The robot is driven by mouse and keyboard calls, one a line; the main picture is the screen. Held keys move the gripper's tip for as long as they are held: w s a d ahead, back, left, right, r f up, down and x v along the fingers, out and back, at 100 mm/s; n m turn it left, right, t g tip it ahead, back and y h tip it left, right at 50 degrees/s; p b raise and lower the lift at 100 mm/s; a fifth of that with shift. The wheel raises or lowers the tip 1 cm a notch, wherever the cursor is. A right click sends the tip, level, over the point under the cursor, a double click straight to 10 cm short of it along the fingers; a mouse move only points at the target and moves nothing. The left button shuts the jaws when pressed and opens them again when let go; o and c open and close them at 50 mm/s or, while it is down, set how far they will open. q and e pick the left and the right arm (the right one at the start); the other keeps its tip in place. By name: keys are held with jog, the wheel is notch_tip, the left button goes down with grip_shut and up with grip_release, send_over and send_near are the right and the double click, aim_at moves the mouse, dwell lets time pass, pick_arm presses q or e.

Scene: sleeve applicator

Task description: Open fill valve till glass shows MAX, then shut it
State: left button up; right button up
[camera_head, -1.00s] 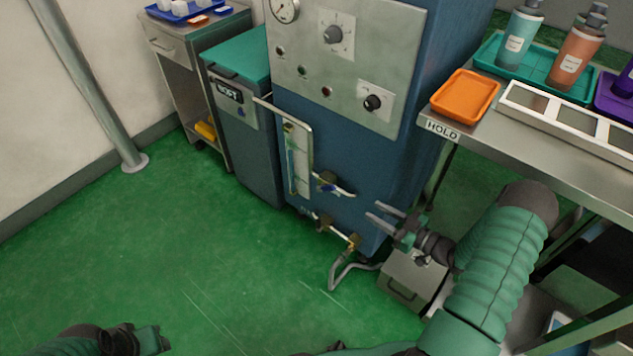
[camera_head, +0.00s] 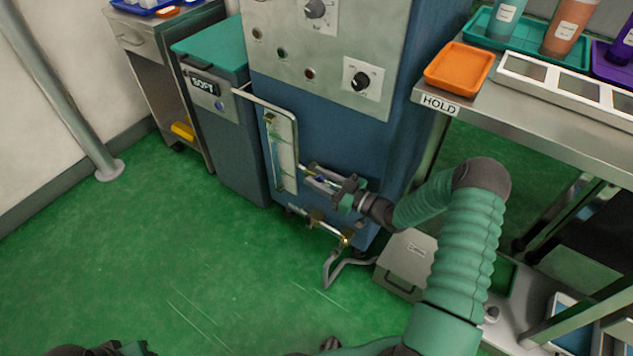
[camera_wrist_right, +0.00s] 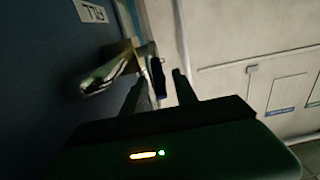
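The fill valve is on the front of the blue machine (camera_head: 330,130), and its blue handle (camera_head: 320,180) is partly hidden by my right gripper. My right gripper (camera_head: 310,174) is open, its fingers around the valve handle. In the right wrist view the dark handle (camera_wrist_right: 158,76) stands between the two spread fingers (camera_wrist_right: 157,88), with a gap on the right side, beside a shiny metal pipe and a FILL label (camera_wrist_right: 92,11). The sight glass (camera_head: 285,160) is upright to the left of the valve; its level is too small to read. My left gripper (camera_head: 135,349) barely shows at the bottom edge.
A second brass valve (camera_head: 345,237) and a bent hose (camera_head: 335,268) sit low on the machine. A metal bench with a HOLD label (camera_head: 440,104) and an orange tray (camera_head: 459,66) stands right. A grey box (camera_head: 408,262) is below. The green floor at left is clear.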

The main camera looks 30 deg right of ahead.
jog(key=shift+w+a, duration=0.15)
jog(key=shift+w, duration=0.25)
grip_shut()
dwell(1.2)
